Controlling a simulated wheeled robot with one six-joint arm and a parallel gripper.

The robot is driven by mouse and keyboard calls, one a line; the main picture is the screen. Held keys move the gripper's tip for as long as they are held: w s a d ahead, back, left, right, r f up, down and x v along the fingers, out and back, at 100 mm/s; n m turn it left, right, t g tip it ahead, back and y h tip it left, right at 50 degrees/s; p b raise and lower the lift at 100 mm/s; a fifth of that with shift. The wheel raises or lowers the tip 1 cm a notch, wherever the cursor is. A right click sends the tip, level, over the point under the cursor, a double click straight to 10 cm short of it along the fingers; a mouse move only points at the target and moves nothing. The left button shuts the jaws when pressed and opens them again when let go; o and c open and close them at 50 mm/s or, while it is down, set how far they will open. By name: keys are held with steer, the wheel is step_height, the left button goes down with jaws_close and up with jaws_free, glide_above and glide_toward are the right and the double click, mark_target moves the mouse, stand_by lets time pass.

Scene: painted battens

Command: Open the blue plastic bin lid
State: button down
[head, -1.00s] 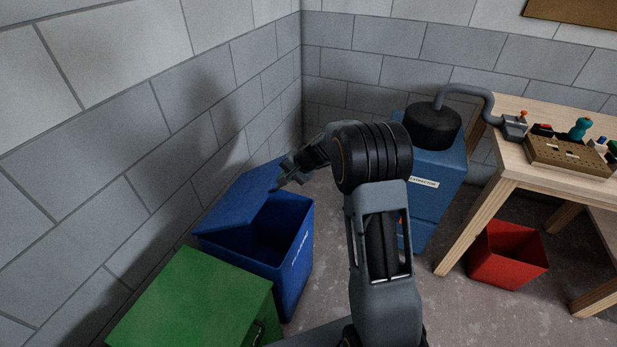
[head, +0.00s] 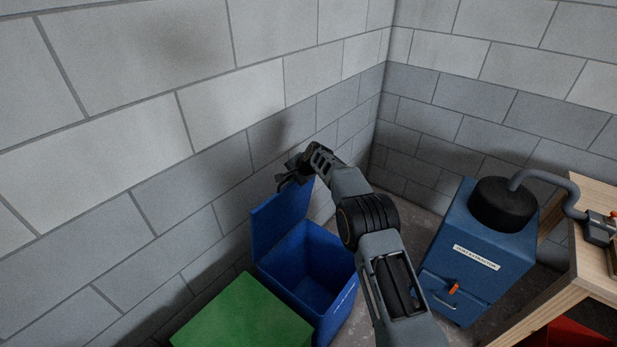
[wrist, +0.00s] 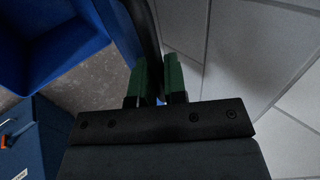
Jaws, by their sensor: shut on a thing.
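The blue plastic bin (head: 325,275) stands by the left wall, and its inside shows from above. Its blue lid (head: 281,222) stands steeply raised along the wall side of the bin. My gripper (head: 285,184) is at the lid's upper edge and shut on it. In the wrist view the two green fingertips of my gripper (wrist: 159,80) close on the lid's thin edge, with little of the lid visible between them. The blue bin's opening (wrist: 50,45) also shows at the upper left there.
A green box-like bin (head: 243,318) stands directly in front of the blue bin. A blue extractor cabinet (head: 475,255) with a black top and hose stands at right beside a wooden bench (head: 590,262). The block wall (head: 215,190) is close behind the lid.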

steer(key=shift+w+a+r+p, duration=0.1)
steer(key=shift+w+a+p, duration=0.2)
steer(key=shift+w+a, duration=0.3)
steer(key=shift+w+a+r+p, duration=0.1)
steer(key=shift+w+a+p, duration=0.25)
steer(key=shift+a, duration=0.45)
steer(key=c, duration=1.2)
jaws_free()
steer(key=b+v, duration=0.4)
steer(key=v, duration=0.9)
steer(key=shift+s+d+r+b, duration=0.15)
steer(key=shift+d+r+b, duration=0.15)
steer(key=shift+b, duration=0.1)
steer(key=shift+a, duration=0.1)
